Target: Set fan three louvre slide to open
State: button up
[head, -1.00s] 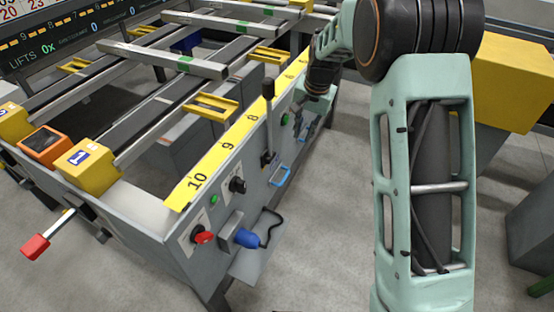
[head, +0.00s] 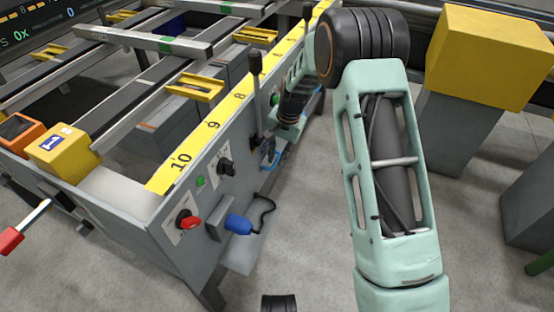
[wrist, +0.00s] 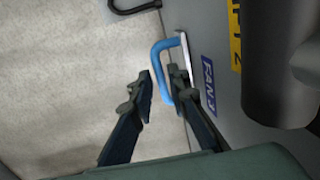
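The fan three louvre slide shows in the wrist view as a blue bar handle (wrist: 157,60) on a pale metal strip, beside a blue label reading FAN 3 (wrist: 209,86) on the grey panel. My gripper (wrist: 163,82) is open, its two dark fingers apart. The handle's lower end appears between the fingertips; I cannot tell whether either finger touches it. In the head view my gripper (head: 268,151) is low against the table's side panel, partly covering the blue handle (head: 277,159).
The grey side panel (head: 190,255) carries a black lever (head: 256,95), a black knob (head: 226,167), a red switch (head: 190,221) and a blue plug (head: 238,224) with a looped cable. A yellow-topped pedestal (head: 485,60) stands right. The floor between is clear.

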jog(key=shift+f, duration=0.15)
jog(key=shift+c, duration=0.3)
grip_shut()
jog(key=s+d+p, duration=0.1)
jog(key=s+d, duration=0.1)
jog(key=d, duration=0.5)
jog(key=shift+s+d, duration=0.2)
jog(key=shift+s, duration=0.1)
jog(key=shift+o, duration=0.3)
grip_release()
